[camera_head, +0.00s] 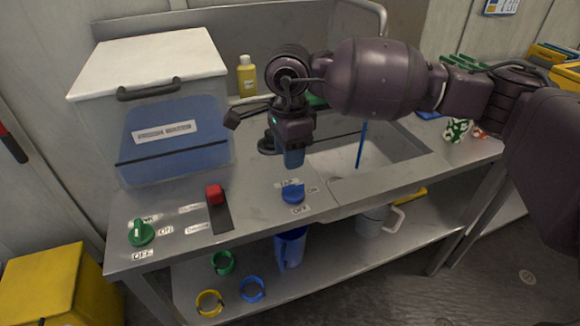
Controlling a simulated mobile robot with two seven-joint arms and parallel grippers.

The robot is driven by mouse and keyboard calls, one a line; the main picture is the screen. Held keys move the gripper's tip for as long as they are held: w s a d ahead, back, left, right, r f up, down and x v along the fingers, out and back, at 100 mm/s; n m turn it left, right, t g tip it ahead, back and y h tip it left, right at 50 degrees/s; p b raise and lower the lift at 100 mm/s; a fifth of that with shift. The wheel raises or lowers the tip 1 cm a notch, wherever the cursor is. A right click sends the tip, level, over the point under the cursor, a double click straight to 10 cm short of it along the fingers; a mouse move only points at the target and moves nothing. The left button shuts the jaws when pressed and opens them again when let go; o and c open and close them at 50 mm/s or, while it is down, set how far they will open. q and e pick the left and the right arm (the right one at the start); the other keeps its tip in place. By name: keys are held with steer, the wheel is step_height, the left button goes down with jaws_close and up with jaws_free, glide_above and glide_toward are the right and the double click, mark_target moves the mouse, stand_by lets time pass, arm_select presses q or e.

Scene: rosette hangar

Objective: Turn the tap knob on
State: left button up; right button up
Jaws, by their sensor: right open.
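The blue tap knob (293,193) sits on the steel counter near its front edge, with TAP, ON and OFF labels around it. My right gripper (293,160) points down just above and behind the knob, and it seems to be apart from it. A sink (385,158) lies to the right of the knob. A thin blue upright strip (361,145) shows over the sink; I cannot tell whether it is water or a rod. My left gripper is not in view.
A green knob (141,232) and a red-handled switch (214,194) are on the counter at left. A white-lidded box (150,60) stands behind them. A yellow bottle (246,76) stands at the back. Colored rings and a blue container (290,248) are on the lower shelf.

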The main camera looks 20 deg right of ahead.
steer(key=shift+r, duration=0.95)
